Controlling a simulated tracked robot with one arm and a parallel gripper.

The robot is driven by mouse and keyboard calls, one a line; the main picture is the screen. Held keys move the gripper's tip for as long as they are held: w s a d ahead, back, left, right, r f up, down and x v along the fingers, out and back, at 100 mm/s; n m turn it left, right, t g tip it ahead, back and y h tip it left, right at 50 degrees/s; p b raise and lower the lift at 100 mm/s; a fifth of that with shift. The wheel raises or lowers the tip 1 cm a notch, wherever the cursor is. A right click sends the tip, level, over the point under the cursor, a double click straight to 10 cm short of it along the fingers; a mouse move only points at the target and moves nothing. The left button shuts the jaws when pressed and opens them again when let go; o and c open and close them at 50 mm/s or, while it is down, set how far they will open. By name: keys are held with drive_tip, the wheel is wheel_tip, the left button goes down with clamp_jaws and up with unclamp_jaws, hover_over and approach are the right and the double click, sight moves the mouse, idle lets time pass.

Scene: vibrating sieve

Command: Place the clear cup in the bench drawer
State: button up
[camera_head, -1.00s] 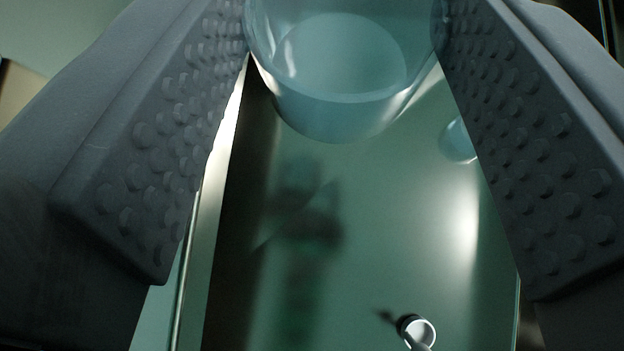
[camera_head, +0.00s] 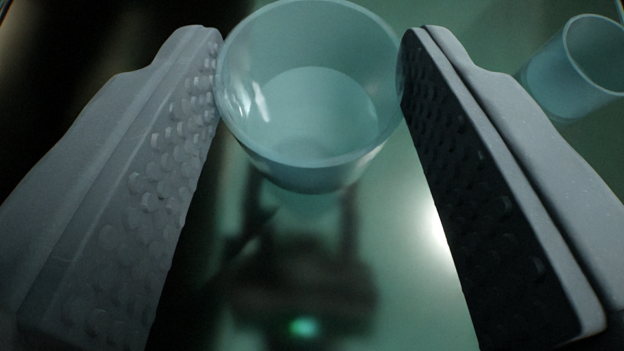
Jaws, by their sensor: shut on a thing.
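The clear cup (camera_head: 310,150) is a bluish, see-through cup, upright between the two studded fingers of my gripper (camera_head: 311,75), at the top middle of the view. My gripper is shut on it, with a finger touching each side of the rim. Below the cup is a shiny green surface (camera_head: 405,220), which looks like the inside floor of the drawer. The cup is close above this surface or on it; I cannot tell which.
A second clear cup (camera_head: 573,70) is at the upper right, just beyond my right finger. The left side is dark. The green surface between my fingers is bare, with a dark reflection and a small green light spot on it.

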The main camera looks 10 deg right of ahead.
sight(312, 174)
wheel_tip(312, 174, down, 5)
drive_tip(key=shift+r+b, duration=0.1)
drive_tip(key=shift+b, duration=0.45)
drive_tip(key=o, duration=1)
drive_tip(key=shift+c, duration=0.2)
drive_tip(key=p+v, duration=0.3)
drive_tip(key=v, duration=0.9)
drive_tip(key=shift+r, duration=0.1)
